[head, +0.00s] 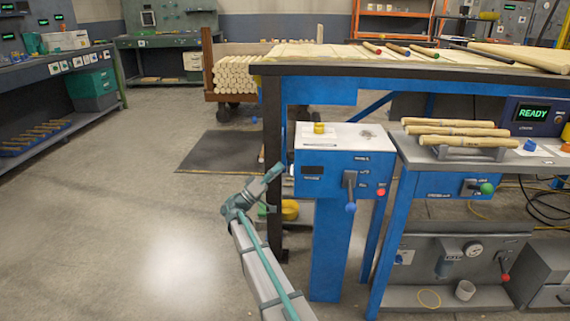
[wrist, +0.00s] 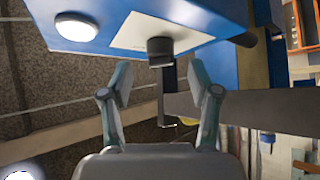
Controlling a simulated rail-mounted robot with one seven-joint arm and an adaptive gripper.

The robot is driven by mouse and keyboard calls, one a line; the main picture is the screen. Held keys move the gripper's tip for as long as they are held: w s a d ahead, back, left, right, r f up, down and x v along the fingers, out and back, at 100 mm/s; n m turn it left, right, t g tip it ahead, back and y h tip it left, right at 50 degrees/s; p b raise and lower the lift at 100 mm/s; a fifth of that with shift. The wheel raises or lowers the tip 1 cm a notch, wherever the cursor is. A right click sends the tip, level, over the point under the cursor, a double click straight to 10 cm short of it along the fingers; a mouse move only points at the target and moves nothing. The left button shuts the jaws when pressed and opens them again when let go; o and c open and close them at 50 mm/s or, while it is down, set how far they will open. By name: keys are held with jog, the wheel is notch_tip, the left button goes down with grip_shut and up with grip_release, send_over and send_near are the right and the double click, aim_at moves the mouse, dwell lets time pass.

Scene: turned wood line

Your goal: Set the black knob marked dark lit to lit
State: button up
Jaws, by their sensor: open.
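A short black knob (wrist: 160,50) sits on a white plate (wrist: 140,33) on a face of the blue control box (wrist: 224,14). The plate's marking and the knob's setting cannot be read. A round white lamp (wrist: 75,27) is beside the plate. My gripper (wrist: 160,82) is open and empty, its fingertips apart on either side below the knob in the wrist view, not visibly touching it. In the head view my gripper (head: 276,169) is at the left side of the blue box (head: 318,188); the knob is hidden there.
The box front carries a lever with a blue ball (head: 351,207) and a red button (head: 381,192). A yellow piece (head: 319,128) stands on its white top. A long workbench (head: 262,70) is behind. The floor (head: 120,200) to the left is clear.

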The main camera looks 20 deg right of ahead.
jog(key=v, duration=0.8)
